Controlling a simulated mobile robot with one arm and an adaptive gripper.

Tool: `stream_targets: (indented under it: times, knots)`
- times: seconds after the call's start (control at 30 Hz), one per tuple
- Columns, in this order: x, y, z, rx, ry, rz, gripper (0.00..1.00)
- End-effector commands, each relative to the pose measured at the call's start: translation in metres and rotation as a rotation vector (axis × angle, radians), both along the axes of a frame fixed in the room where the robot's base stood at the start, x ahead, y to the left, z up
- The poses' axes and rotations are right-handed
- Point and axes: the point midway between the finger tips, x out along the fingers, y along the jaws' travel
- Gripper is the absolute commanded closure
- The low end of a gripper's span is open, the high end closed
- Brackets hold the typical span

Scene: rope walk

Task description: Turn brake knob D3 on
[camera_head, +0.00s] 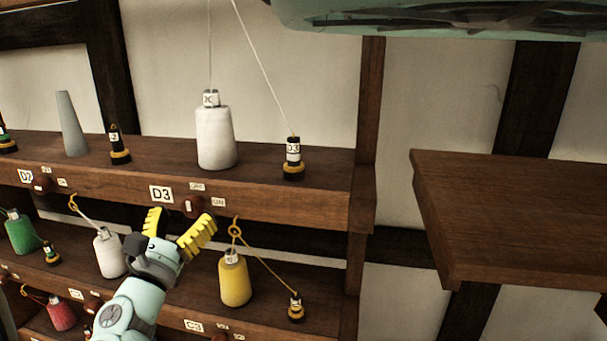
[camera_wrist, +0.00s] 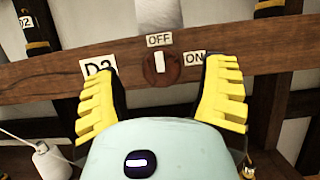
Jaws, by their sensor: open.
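Brake knob D3 (camera_head: 191,207) is a dark red round knob on the front edge of the top shelf, right of the D3 label (camera_head: 161,194). In the wrist view the knob (camera_wrist: 163,69) has a white pointer standing upright, toward the OFF label (camera_wrist: 159,40). The ON label (camera_wrist: 195,58) is to its right. My gripper (camera_head: 179,225) is open and empty, its yellow ribbed fingers spread in front of the knob. In the wrist view the knob shows between the fingers, just beyond them, apart from both. In the head view the gripper partly hides the knob's lower side.
A white bobbin (camera_head: 215,138) and a black-and-yellow D3 spool (camera_head: 293,160) stand on the top shelf, with thread running up. Below are a yellow bobbin (camera_head: 235,280) and a white one (camera_head: 109,255). A wooden shelf (camera_head: 510,210) juts out at right.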

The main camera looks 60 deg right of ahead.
Motion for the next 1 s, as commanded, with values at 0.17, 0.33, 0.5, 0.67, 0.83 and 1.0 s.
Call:
stream_targets:
  times: [0.17, 0.33, 0.5, 0.67, 0.83, 1.0]
  knots:
    - [0.006, -0.020, 0.011, -0.002, 0.001, -0.007, 0.28]
    - [0.008, -0.027, 0.012, -0.001, 0.000, -0.007, 0.28]
    - [0.009, -0.028, 0.011, -0.001, -0.001, -0.006, 0.28]
    - [0.009, -0.027, 0.011, -0.001, 0.000, -0.005, 0.28]
    - [0.009, -0.027, 0.011, -0.001, 0.000, -0.004, 0.46]
    - [0.010, -0.026, 0.011, -0.001, 0.000, -0.004, 0.63]
